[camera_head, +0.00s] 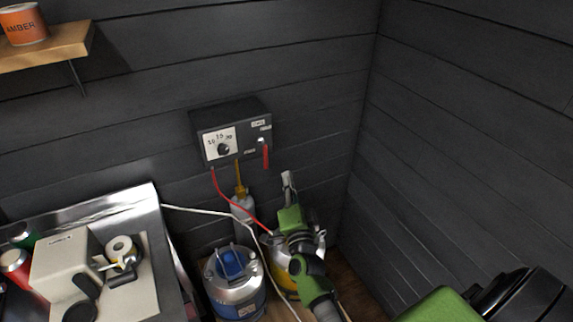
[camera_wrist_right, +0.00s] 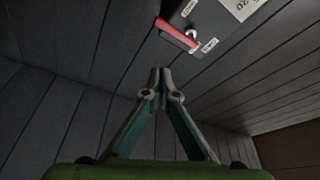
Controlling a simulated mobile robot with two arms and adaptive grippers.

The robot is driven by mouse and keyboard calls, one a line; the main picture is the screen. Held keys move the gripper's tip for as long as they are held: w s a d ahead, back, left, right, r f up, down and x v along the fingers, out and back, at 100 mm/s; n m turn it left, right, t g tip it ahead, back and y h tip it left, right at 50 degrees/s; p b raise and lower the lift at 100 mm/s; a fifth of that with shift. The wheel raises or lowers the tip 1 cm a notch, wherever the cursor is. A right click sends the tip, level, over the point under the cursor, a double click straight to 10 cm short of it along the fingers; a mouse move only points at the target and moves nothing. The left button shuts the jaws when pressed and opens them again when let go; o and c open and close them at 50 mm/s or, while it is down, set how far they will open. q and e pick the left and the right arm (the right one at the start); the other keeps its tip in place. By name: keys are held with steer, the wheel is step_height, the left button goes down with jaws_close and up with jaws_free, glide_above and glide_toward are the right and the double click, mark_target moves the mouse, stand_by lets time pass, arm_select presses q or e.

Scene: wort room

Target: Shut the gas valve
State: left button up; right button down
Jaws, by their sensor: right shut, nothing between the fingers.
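A dark control box (camera_head: 237,135) is fixed to the wall, with a white dial panel on its left half. A red valve lever (camera_head: 266,156) hangs straight down from a pale pivot on its right half. In the right wrist view the lever (camera_wrist_right: 178,34) and pivot show beyond the fingertips, on the box's face (camera_wrist_right: 234,43). My right gripper (camera_head: 287,177) is below and to the right of the lever in the head view. Its fingers (camera_wrist_right: 160,73) are shut together with nothing between them, and they appear apart from the lever. My left gripper is out of view.
A blue-and-silver keg (camera_head: 235,284), a grey cylinder (camera_head: 243,212) and a yellow-and-metal vessel stand below the box. A red hose (camera_head: 232,202) and a white hose (camera_head: 190,210) run among them. A metal counter (camera_head: 133,198) is at left. The right wall is bare.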

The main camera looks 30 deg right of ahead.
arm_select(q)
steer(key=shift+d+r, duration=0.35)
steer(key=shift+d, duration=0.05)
arm_select(e)
steer(key=shift+s+f, duration=0.1)
steer(key=shift+s, duration=0.8)
